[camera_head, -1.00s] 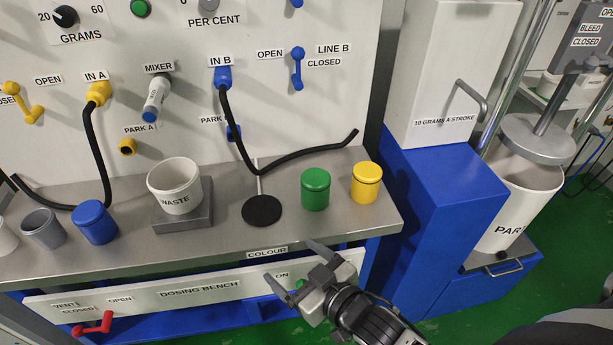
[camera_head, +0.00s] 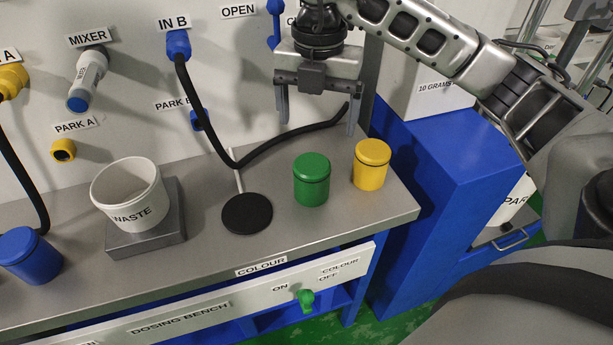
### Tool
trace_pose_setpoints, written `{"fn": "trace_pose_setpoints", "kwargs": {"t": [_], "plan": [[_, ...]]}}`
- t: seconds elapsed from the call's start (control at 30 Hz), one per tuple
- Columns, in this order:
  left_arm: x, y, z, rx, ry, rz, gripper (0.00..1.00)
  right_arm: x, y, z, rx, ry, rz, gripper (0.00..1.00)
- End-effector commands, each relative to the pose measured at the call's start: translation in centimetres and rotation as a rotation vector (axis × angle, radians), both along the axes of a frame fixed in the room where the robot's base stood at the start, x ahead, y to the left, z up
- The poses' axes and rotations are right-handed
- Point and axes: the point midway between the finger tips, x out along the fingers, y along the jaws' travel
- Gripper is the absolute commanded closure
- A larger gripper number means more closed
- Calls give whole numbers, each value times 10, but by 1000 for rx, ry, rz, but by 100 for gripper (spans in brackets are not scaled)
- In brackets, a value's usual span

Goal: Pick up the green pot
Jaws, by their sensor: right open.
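The green pot (camera_head: 311,181) is a lidded cylinder standing upright on the steel bench top. It is between a black round disc and the yellow pot (camera_head: 371,165). My right gripper (camera_head: 318,120) is open, its two fingers pointing down, well apart and empty. In the picture it is just above the green pot; it is not touching the pot. A black hose end passes between or behind the fingers; I cannot tell which. My left gripper is not in view.
The black disc (camera_head: 247,214) with a thin upright rod lies left of the green pot. A white waste tub (camera_head: 131,195) on a grey block and a blue pot (camera_head: 30,256) stand further left. The black hose (camera_head: 222,150) hangs from IN B. A blue cabinet (camera_head: 440,190) is at right.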

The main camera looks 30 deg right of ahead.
Motion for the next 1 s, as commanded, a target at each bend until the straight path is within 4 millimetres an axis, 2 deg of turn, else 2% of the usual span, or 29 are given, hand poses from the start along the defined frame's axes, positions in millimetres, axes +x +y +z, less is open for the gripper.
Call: {"fn": "trace_pose_setpoints", "kwargs": {"t": [0.4,0.67,1.0], "plan": [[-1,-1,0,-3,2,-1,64,-1,1,-84,1,5,1,14],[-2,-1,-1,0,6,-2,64,0,2,-103,3,3,3,14],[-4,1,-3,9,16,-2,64,4,6,-148,3,3,2,14]]}}
